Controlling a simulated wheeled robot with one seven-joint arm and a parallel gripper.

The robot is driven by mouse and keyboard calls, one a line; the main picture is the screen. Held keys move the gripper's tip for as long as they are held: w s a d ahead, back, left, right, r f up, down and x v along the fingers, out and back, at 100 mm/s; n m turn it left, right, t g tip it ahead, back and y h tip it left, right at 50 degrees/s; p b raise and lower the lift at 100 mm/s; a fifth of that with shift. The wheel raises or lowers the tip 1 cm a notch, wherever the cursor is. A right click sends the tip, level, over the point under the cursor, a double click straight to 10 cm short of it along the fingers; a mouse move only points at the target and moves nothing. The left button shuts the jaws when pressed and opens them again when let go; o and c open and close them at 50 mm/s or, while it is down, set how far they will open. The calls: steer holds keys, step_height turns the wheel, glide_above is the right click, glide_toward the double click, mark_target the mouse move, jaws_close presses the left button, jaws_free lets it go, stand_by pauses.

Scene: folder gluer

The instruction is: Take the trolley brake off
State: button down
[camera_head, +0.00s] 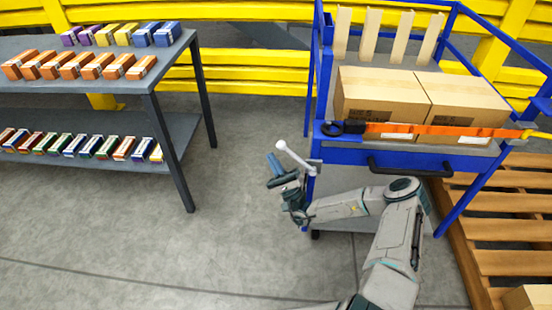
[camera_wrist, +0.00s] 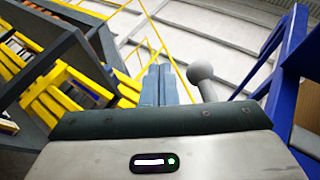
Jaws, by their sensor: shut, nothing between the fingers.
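The blue trolley (camera_head: 318,100) stands at the right of the head view. A pale grey lever with a ball knob (camera_head: 281,145), which looks like the brake lever, sticks up and left from its near left corner. The lever also shows in the wrist view (camera_wrist: 201,74), just right of my fingers. My gripper (camera_head: 273,162) is shut and empty, its blue fingers pointing up beside the lever, left of it. In the wrist view my gripper (camera_wrist: 166,84) and the knob appear apart by a narrow gap.
The trolley carries cardboard boxes (camera_head: 380,95) under an orange strap (camera_head: 440,130) and has a black handle (camera_head: 410,170). A grey shelf table (camera_head: 100,70) with small boxes stands left. A wooden pallet (camera_head: 480,220) lies right. Floor between table and trolley is clear.

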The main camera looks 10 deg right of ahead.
steer(key=s+a+f, duration=0.4)
steer(key=a+f, duration=0.2)
steer(key=f, duration=0.3)
steer(key=shift+f, duration=0.4)
